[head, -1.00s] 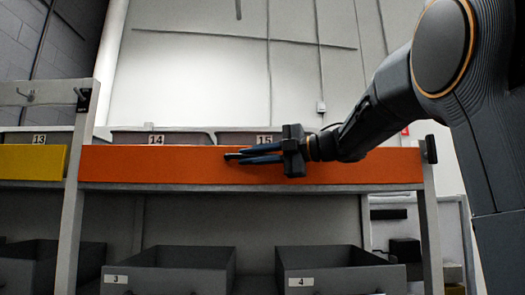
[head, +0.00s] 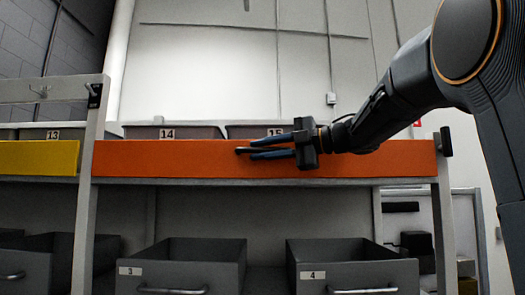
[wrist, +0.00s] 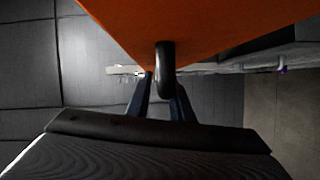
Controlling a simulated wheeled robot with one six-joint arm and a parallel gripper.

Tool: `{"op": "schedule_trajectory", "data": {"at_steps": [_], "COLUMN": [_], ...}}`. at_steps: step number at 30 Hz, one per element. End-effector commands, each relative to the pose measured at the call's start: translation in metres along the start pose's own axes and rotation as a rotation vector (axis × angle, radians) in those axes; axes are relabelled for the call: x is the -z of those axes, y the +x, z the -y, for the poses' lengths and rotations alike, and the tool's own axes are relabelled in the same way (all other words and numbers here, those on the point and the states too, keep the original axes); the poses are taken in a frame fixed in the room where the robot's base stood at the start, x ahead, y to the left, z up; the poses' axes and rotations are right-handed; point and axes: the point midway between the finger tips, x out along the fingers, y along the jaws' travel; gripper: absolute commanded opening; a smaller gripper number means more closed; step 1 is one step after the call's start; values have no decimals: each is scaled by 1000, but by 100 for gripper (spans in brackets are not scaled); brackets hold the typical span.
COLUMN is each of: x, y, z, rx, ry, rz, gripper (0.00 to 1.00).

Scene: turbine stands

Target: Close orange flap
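The orange flap (head: 380,158) is a long upright panel across the front of the upper shelf in the head view. It covers the lower front of bins 14 and 15. In the wrist view its orange face (wrist: 190,22) fills the top. A dark handle (wrist: 165,62) sticks out from it. My gripper (head: 246,151) reaches in from the right, fingers pointing left along the flap's face. Its blue fingers are close together at the handle and look shut on it, one on each side. The exact contact is partly hidden by the handle.
A yellow flap (head: 38,158) hangs to the left beyond a grey post (head: 86,215). Grey drawers 3 (head: 180,270) and 4 (head: 352,272) stand below the shelf. Another post (head: 443,215) stands at the right end of the orange flap.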

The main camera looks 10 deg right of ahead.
Motion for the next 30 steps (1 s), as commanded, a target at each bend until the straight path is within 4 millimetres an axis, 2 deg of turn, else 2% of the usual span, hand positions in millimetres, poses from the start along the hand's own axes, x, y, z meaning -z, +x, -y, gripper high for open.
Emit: {"op": "schedule_trajectory", "data": {"at_steps": [5,15,20,30], "x": [-2,-2,0,0], "y": [-18,-69,-77,-78], "z": [2,1,0,0], "rx": [-1,-2,-1,-1], "ry": [-2,-1,-2,-1], "rz": [3,3,2,1], "gripper": [20,20,20,20]}}
